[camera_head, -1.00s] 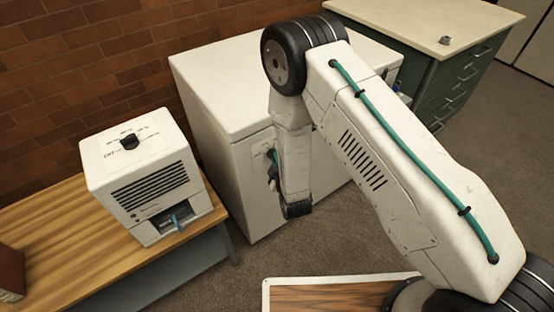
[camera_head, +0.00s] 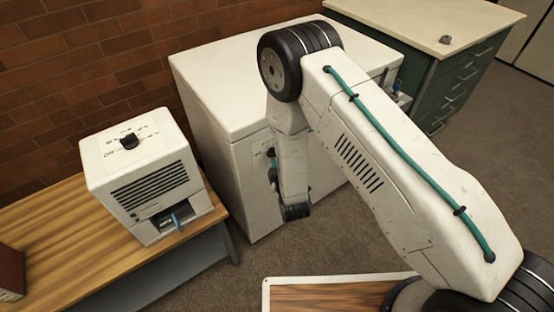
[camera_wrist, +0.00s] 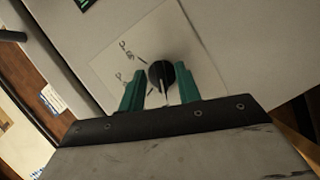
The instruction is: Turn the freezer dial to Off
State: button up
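The freezer (camera_head: 245,90) is a large white chest in the middle of the head view; its dial is not clear there. In the wrist view a round black dial (camera_wrist: 162,74) sits on a pale label plate (camera_wrist: 117,52) on a white panel (camera_wrist: 215,20). Dark lettering shows left of the dial, too small and turned to read. My gripper (camera_wrist: 171,78) is open, with a teal finger on either side of the dial. A gap shows on both sides; I cannot tell whether the tips reach its depth. In the head view my gripper is mostly hidden beside the freezer front.
A smaller white unit (camera_head: 147,190) with its own black knob (camera_head: 129,142) and a blue handle stands on a wooden bench (camera_head: 50,232) at left. A green drawer cabinet (camera_head: 450,95) stands behind right. Brown floor (camera_head: 480,160) is open at right.

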jog(key=shift+a, duration=0.15)
jog(key=v, duration=0.7)
jog(key=shift+s, duration=0.35)
